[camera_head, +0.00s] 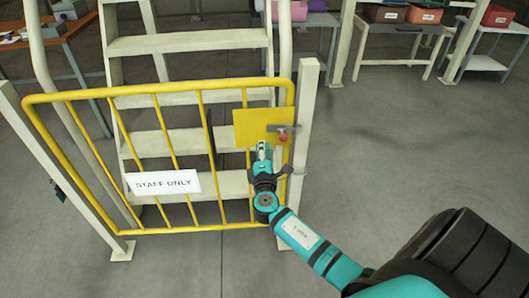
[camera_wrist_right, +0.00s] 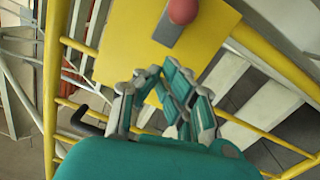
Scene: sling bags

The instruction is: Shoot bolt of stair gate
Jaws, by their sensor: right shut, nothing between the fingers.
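The yellow stair gate (camera_head: 175,228) stands across the foot of the steps, close to the pale right post (camera_head: 302,130). A yellow plate (camera_head: 250,122) is fixed at its upper right. The grey bolt (camera_head: 274,128) lies across the plate's right edge, with a red knob (camera_head: 283,138) hanging below. I cannot tell whether the bolt enters the post. My right gripper (camera_head: 263,147) is shut and empty, just left of and below the knob. In the wrist view, its fingers (camera_wrist_right: 165,80) are apart from the red knob (camera_wrist_right: 182,10) and grey knob stem (camera_wrist_right: 170,28).
A white STAFF ONLY sign (camera_head: 163,183) hangs on the gate. Pale steps (camera_head: 185,41) rise behind it. A workbench (camera_head: 75,28) stands at the back left, and tables with bins (camera_head: 405,14) at the back right. The grey floor right of the post is clear.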

